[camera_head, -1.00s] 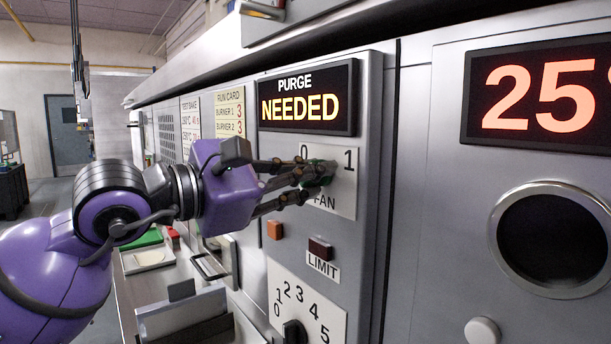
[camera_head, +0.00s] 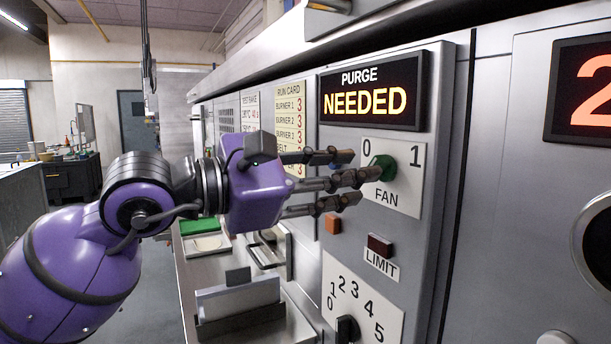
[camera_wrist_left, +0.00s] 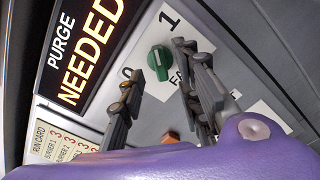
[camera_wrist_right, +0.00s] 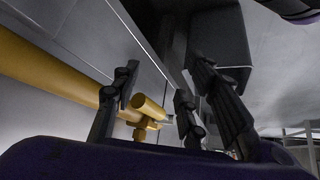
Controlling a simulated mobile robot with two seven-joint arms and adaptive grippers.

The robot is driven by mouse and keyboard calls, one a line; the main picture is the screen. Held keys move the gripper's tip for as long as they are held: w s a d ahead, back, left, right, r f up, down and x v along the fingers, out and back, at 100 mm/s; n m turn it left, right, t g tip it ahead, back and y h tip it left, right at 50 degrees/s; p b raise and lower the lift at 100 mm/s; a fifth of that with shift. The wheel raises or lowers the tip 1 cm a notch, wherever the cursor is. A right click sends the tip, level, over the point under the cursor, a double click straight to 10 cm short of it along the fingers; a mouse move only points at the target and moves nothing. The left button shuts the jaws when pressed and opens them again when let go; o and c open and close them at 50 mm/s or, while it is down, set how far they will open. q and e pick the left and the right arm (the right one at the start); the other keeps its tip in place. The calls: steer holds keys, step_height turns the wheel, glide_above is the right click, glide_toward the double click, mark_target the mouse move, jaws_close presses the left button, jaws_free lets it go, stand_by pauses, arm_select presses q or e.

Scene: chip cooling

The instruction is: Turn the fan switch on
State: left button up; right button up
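The fan switch is a green round knob (camera_head: 383,168) on a white plate marked 0, 1 and FAN, below the PURGE NEEDED display. The 0 is at its upper left and the 1 at its upper right. I cannot tell for sure where its pointer stands. My left gripper (camera_head: 357,178) is open and empty, its fingertips just left of the knob. In the left wrist view the knob (camera_wrist_left: 160,62) shows beyond and between the spread fingers (camera_wrist_left: 157,66). My right gripper (camera_wrist_right: 158,92) is open, with a yellow pipe piece (camera_wrist_right: 149,108) seen between its fingers.
The PURGE NEEDED display (camera_head: 374,92) is lit above the plate. Below are an orange button (camera_head: 333,225), a dark red LIMIT light (camera_head: 380,245) and a black numbered dial (camera_head: 347,329). A run card (camera_head: 290,125) is left of the display. A counter with trays runs along the panel.

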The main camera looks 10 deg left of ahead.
arm_select(q)
steer(key=v, duration=0.7)
steer(key=shift+s+a, duration=0.15)
steer(key=shift+s, duration=0.05)
